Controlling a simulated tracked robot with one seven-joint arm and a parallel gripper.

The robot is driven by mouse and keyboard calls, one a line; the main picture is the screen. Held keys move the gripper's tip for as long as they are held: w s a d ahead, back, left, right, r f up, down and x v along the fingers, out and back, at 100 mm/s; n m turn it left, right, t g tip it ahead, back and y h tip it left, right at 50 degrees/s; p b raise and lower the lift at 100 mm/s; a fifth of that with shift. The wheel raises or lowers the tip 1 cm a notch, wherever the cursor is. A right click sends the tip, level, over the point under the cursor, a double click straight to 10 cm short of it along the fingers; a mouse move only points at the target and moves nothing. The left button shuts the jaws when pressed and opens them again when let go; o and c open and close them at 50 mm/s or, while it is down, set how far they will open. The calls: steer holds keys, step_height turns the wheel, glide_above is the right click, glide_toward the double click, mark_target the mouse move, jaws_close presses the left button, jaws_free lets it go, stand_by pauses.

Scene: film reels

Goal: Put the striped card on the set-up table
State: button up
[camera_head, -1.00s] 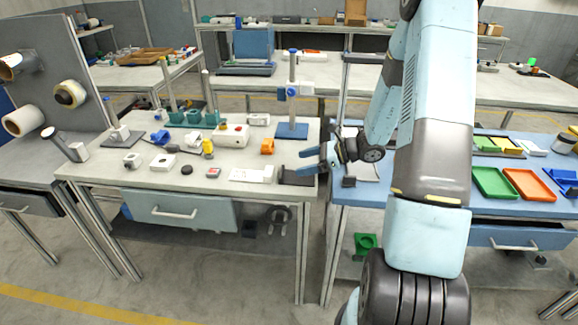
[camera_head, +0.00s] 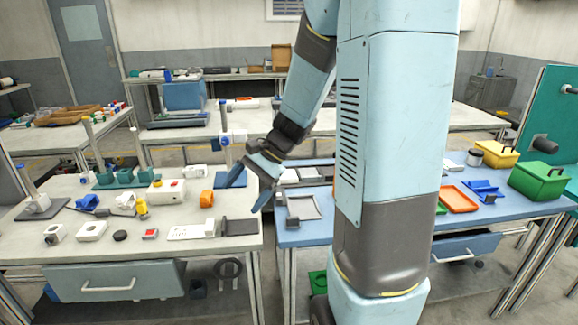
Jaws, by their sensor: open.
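I cannot pick out a card with clear stripes in the head view. My gripper (camera_head: 248,190) is open, with its two blue fingers apart and pointing down-left. It is above the right end of the white-topped table (camera_head: 140,250), and nothing shows between the fingers. A flat white piece with small marks (camera_head: 190,232) lies on this table near the front edge, below and left of the fingers. A blue-topped table (camera_head: 300,236) stands to the right. Which table is the set-up table I cannot tell; my arm hides much of the blue one.
The blue table holds a grey tray (camera_head: 303,207), an orange tray (camera_head: 458,199) and a green box (camera_head: 540,180).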

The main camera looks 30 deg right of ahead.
steer(key=s+d+r+n+t+h, duration=0.1)
steer(key=s+r+n+t+h, duration=0.1)
steer(key=s+r+n+h, duration=0.2)
steer(key=s+d+r+n+t+h, duration=0.2)
steer(key=s+r+n, duration=0.4)
steer(key=s+r, duration=0.4)
steer(key=shift+s+d+n+t+h, duration=0.3)
steer(key=shift+s+t+h, duration=0.2)
steer(key=shift+s+h, duration=0.6)
steer(key=shift+s, duration=0.1)
steer(key=shift+s, duration=0.1)
steer(key=shift+c, duration=0.3)
